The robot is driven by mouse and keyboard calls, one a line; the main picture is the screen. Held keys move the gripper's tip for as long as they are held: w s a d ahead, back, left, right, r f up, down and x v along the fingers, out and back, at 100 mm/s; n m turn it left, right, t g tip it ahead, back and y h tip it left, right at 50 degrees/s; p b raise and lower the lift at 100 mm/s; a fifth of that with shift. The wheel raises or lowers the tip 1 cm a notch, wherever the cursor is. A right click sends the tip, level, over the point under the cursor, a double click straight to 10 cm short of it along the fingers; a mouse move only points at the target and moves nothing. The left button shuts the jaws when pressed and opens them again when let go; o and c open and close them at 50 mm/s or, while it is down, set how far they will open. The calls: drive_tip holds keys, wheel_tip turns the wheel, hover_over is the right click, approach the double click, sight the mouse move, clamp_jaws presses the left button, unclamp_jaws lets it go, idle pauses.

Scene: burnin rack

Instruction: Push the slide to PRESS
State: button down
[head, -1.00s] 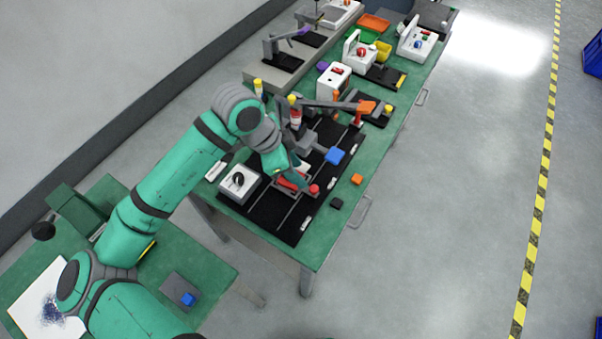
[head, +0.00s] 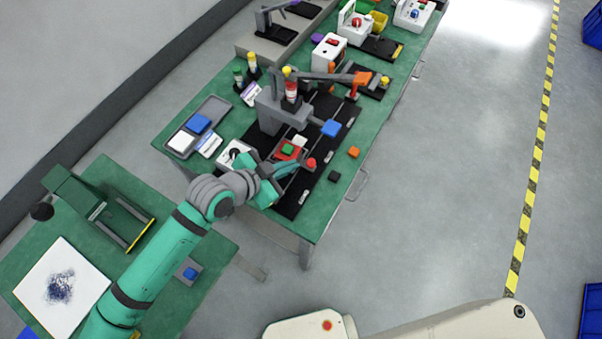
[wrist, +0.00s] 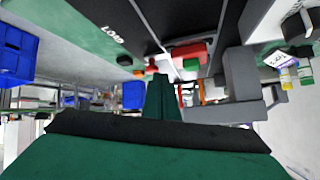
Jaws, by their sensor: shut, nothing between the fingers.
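The slide is a red carriage (head: 286,151) with a green block (head: 288,149) on it and a red knob (head: 311,163) at its front side. It sits on a black base (head: 296,197) at the near end of the bench. The grey press with a blue pad (head: 330,128) stands farther along the base. My gripper (wrist: 160,80) is shut and empty, beside the carriage on its near side; whether it touches is unclear.
A dial box (head: 234,154) and a grey tray (head: 190,138) stand left of the base. An orange block (head: 353,152) and black block (head: 334,176) lie near the bench's right edge. Floor to the right is open.

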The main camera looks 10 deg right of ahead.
drive_tip(key=s+a+n+t, duration=0.1)
drive_tip(key=s+a, duration=0.1)
drive_tip(key=s+a+f+n+t, duration=0.1)
drive_tip(key=s+a+t, duration=0.1)
drive_tip(key=s+a+f+n+t, duration=0.1)
drive_tip(key=s+a+n+t, duration=0.1)
drive_tip(key=s+a, duration=0.1)
drive_tip(key=shift+f, duration=0.1)
drive_tip(key=s+a+f+n+t+y, duration=0.2)
drive_tip(key=s+a+f+n+y, duration=0.15)
drive_tip(key=s, duration=0.45)
drive_tip(key=s+d+r+n+t+y, duration=0.1)
drive_tip(key=s+d+n+y, duration=0.1)
drive_tip(key=s, duration=0.3)
drive_tip(key=s+d+r+n+t+y, duration=0.1)
drive_tip(key=s+d+r+n+y, duration=0.1)
drive_tip(key=s, duration=0.4)
drive_tip(key=shift+s+d+n+t+y, duration=0.2)
drive_tip(key=shift+d+n+t+y, duration=0.25)
drive_tip(key=shift+n, duration=0.8)
drive_tip(key=shift+a, duration=0.1)
